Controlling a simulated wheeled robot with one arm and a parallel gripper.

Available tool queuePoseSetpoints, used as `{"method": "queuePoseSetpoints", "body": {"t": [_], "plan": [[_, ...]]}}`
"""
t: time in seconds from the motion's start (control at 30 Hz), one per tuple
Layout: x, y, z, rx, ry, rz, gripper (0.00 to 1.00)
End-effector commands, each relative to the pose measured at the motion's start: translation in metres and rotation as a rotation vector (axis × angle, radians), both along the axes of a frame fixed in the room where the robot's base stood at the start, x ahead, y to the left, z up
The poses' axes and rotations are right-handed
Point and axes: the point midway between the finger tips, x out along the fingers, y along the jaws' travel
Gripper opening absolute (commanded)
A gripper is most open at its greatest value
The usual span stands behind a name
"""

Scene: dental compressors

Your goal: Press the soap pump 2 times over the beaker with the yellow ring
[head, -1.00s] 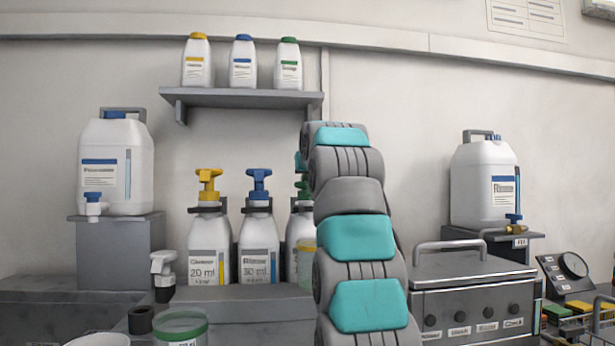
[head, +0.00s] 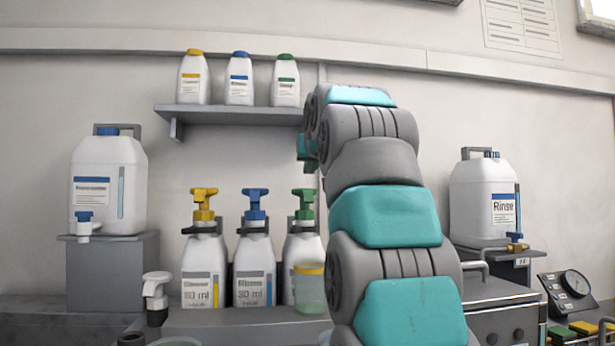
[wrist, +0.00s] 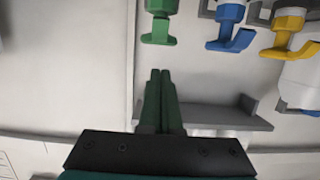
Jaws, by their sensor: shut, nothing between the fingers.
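The green-headed pump bottle (head: 303,245) stands at the right of a row of three pump bottles, its label mostly hidden by a beaker. Its green pump head also shows in the wrist view (wrist: 158,25). The beaker with the yellow ring (head: 310,290) stands upright in front of this bottle, below the pump head; the ring is at its rim. My gripper (wrist: 160,75) is shut and empty. In the wrist view its fingertips point toward the green pump head, with a visible gap between them.
The blue pump (head: 256,203) and yellow pump (head: 203,205) stand close to the left of the green one. A wall shelf (head: 230,115) with three small bottles hangs above. A white jug (head: 108,180) stands left, another jug (head: 484,198) right.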

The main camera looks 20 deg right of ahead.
Motion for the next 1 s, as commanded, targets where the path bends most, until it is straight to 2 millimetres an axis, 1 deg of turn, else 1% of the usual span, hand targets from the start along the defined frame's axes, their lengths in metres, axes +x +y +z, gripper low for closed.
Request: {"method": "queuePoseSetpoints", "body": {"t": [0.03, 0.1, 0.23, 1.0], "plan": [[-0.0058, 0.0017, 0.0019, -0.001, -0.003, 0.0, 0.0], [-0.0107, 0.0031, 0.0037, -0.001, -0.003, 0.0, 0.0], [-0.0148, 0.004, 0.0051, -0.001, -0.003, 0.0, 0.0], [-0.0146, 0.0039, 0.0047, -0.001, -0.002, 0.0, 0.0]]}}
